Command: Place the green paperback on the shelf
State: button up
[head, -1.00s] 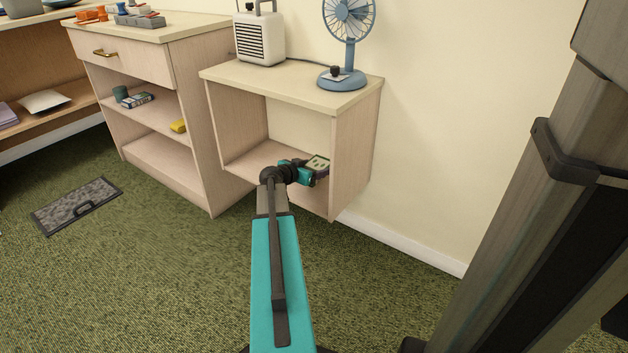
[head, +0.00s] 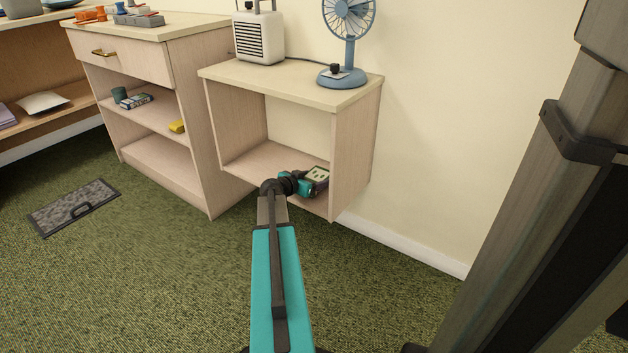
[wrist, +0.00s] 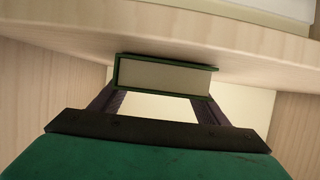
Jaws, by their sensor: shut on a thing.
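My gripper (head: 314,184) is inside the open cubby of the small wall-side cabinet, low and near its right side. In the wrist view the paperback (wrist: 165,76) shows end-on, with cream pages between thin green covers, and lies between the two fingers (wrist: 160,100). A wooden board (wrist: 100,30) lies right along it there; I cannot tell whether they touch. The cubby's shelf board (head: 262,160) is bare left of my gripper.
A blue fan (head: 344,76) and a cream heater-like box (head: 258,38) stand on the cabinet top (head: 300,85). The cubby's right wall (head: 354,150) is close to my gripper. A taller drawer unit (head: 195,150) stands at left. A grey mat (head: 74,206) lies on the carpet.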

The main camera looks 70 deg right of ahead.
jog(key=shift+f, duration=0.1)
jog(key=o, duration=1.1)
jog(key=shift+o, duration=0.2)
jog(key=shift+r, duration=0.2)
jog(key=shift+a+r, duration=0.1)
jog(key=shift+a, duration=0.15)
jog(key=p+v, duration=0.3)
jog(key=v, duration=0.8)
jog(key=shift+w+a+p, duration=0.15)
jog(key=shift+a+p, duration=0.1)
jog(key=shift+p, duration=0.15)
